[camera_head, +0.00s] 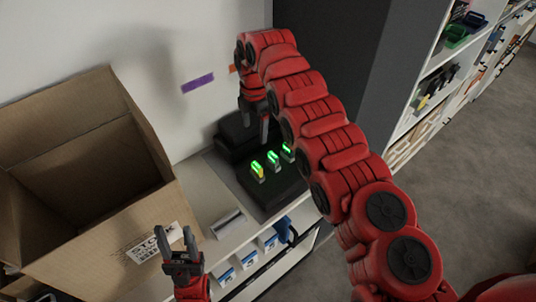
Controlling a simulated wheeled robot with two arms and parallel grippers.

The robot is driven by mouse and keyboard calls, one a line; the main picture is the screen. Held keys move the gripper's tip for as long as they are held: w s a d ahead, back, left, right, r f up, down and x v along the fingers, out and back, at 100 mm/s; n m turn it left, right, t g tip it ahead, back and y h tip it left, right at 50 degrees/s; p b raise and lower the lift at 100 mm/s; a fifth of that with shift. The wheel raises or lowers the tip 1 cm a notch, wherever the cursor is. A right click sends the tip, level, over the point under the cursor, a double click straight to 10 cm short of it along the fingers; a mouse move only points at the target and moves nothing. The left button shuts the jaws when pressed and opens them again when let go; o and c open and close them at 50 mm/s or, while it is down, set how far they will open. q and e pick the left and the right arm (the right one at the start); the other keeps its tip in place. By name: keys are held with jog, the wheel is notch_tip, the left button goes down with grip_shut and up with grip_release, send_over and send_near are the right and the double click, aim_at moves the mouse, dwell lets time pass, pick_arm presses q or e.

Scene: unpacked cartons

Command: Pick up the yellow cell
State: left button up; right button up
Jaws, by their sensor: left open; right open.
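Several small cells with glowing green tops stand in a row on a black charger-like block (274,196) on the white shelf. The leftmost one shows a yellowish body and looks like the yellow cell (259,173); details are too small to be sure. My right gripper (255,128) is open, pointing down behind the row, above the rear of the black block and apart from the cells. My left gripper (178,238) is open and empty, pointing up in front of the cardboard carton, lower left of the cells.
A large open cardboard carton (100,150) fills the left. A dark cabinet side (340,60) stands behind my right arm. Blue-labelled bins (250,259) sit below the shelf edge. Stocked shelves (440,70) stand at right, with open grey floor (480,150) beside them.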

jog(key=b, duration=0.3)
send_over(257, 164)
jog(key=f, duration=1)
jog(key=shift+s+d+f, duration=0.1)
jog(key=shift+s+f, duration=0.15)
jog(key=shift+f, duration=0.1)
jog(key=f+b, duration=0.1)
jog(key=f, duration=0.1)
jog(key=f+b, duration=0.1)
jog(key=f, duration=0.2)
jog(key=shift+w+f+b, duration=0.2)
jog(key=shift+f+b, duration=0.15)
jog(key=shift+b, duration=0.05)
jog(key=shift+r, duration=0.1)
jog(key=shift+s, duration=0.1)
jog(key=shift+c, duration=0.9)
grip_shut()
